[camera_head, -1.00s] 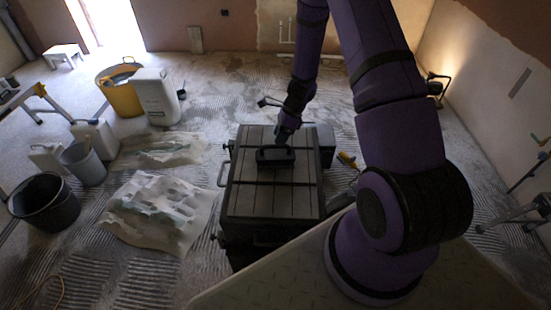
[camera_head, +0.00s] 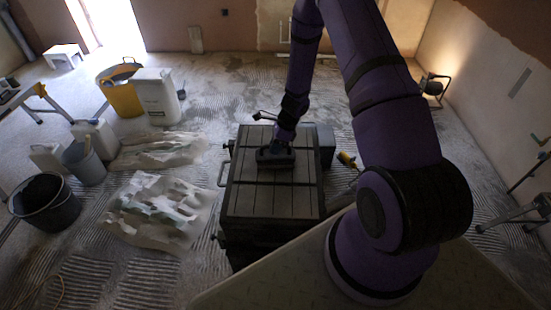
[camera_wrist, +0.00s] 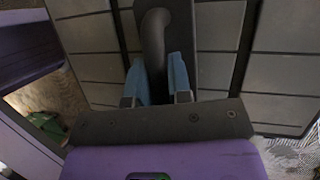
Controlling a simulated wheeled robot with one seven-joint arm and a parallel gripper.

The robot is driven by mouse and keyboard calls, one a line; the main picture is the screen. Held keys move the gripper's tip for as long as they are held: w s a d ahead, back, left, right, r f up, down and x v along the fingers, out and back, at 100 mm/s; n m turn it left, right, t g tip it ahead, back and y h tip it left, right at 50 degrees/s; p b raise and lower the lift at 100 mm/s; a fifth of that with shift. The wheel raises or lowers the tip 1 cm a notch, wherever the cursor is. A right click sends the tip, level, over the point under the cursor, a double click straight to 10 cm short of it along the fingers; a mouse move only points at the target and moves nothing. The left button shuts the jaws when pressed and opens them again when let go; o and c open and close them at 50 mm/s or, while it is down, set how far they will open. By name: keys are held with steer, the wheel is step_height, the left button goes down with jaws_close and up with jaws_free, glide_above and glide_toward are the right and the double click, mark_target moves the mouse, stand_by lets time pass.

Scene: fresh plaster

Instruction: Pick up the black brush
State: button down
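The black brush (camera_head: 275,161) lies on the slatted top of a dark chest (camera_head: 268,203) in the middle of the head view. My gripper (camera_head: 281,147) is down at the brush from above. In the wrist view, the brush's dark curved handle (camera_wrist: 155,30) runs between the two blue fingertips of my gripper (camera_wrist: 158,75). The fingertips lie close against both sides of the handle, with no clear gap, and look shut on it. The brush rests on the chest top, with no visible lift. The handle's lower end is hidden between the fingers.
Crumpled sheets (camera_head: 160,212) lie on the floor left of the chest, with a black bucket (camera_head: 45,203), a yellow tub (camera_head: 122,97) and white jerrycans (camera_head: 157,97) beyond. A lit work lamp (camera_head: 433,88) stands by the right wall. The chest top around the brush is clear.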

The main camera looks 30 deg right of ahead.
stand_by(0.3)
steer(key=shift+r, duration=0.8)
step_height(320, 180, up, 2)
steer(key=shift+r, duration=0.15)
steer(key=s+d+r, duration=0.1)
steer(key=s+d, duration=0.1)
steer(key=s, duration=1.3)
steer(key=shift+s+d, duration=0.15)
steer(key=shift+d, duration=0.25)
